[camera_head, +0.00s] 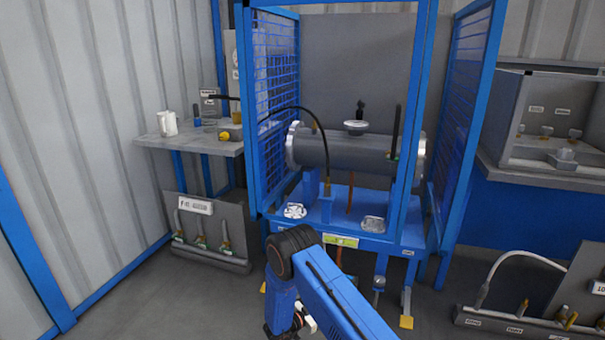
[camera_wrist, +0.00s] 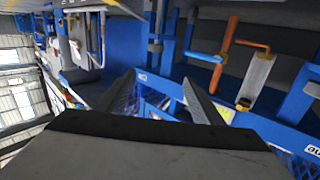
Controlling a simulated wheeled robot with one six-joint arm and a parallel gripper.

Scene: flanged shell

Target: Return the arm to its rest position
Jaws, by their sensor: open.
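My arm (camera_head: 318,272) is blue with dark joints and reaches in from the bottom middle of the head view, bent downward at its elbow. My gripper is low and mostly hidden behind my arm there. In the wrist view my gripper (camera_wrist: 160,85) shows two dark fingers spread apart, with nothing between them. Blue framework lies beyond the fingertips. The grey flanged shell (camera_head: 350,152) lies level on the blue stand (camera_head: 345,220), behind and above my arm in the head view.
Blue mesh doors (camera_head: 277,85) stand open on both sides of the shell. A side table (camera_head: 190,145) with a white mug (camera_head: 167,123) is at left. Valve panels stand on the floor at left (camera_head: 208,225) and right (camera_head: 520,315). An orange-handled pipe (camera_wrist: 225,50) is near the right finger.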

